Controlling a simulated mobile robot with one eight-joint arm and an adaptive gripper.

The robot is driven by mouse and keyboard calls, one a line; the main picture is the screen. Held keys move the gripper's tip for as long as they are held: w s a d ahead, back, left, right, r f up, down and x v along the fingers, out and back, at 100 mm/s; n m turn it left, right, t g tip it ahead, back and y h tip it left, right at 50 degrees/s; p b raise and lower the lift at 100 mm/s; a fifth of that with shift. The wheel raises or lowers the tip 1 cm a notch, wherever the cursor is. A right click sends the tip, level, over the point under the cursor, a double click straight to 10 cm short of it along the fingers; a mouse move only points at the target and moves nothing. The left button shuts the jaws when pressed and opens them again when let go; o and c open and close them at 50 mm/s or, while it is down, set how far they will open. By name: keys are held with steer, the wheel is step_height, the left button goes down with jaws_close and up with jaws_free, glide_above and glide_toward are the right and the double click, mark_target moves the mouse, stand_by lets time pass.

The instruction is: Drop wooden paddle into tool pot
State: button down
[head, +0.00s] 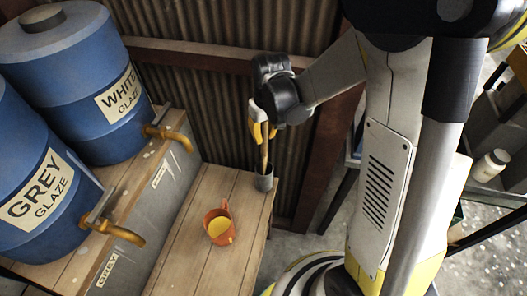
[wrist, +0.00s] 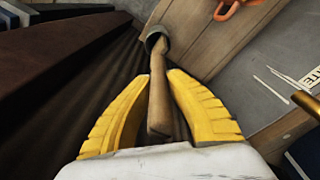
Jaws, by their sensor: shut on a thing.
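My gripper (head: 263,131) has yellow fingers and points down at the far right corner of the wooden bench. It is shut on the wooden paddle (head: 265,158), which hangs upright below it. In the wrist view, the paddle (wrist: 158,92) runs between the two yellow fingers (wrist: 160,85).
Blue glaze barrels (head: 100,100) with brass taps (head: 168,137) stand on the left.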

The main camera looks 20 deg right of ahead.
mark_target(264, 150)
step_height(264, 150, down, 6)
steer(key=shift+f+b, duration=0.25)
steer(key=shift+b, duration=0.5)
steer(key=shift+f+b, duration=0.55)
steer(key=shift+b, duration=0.05)
steer(key=c, duration=1.4)
jaws_free()
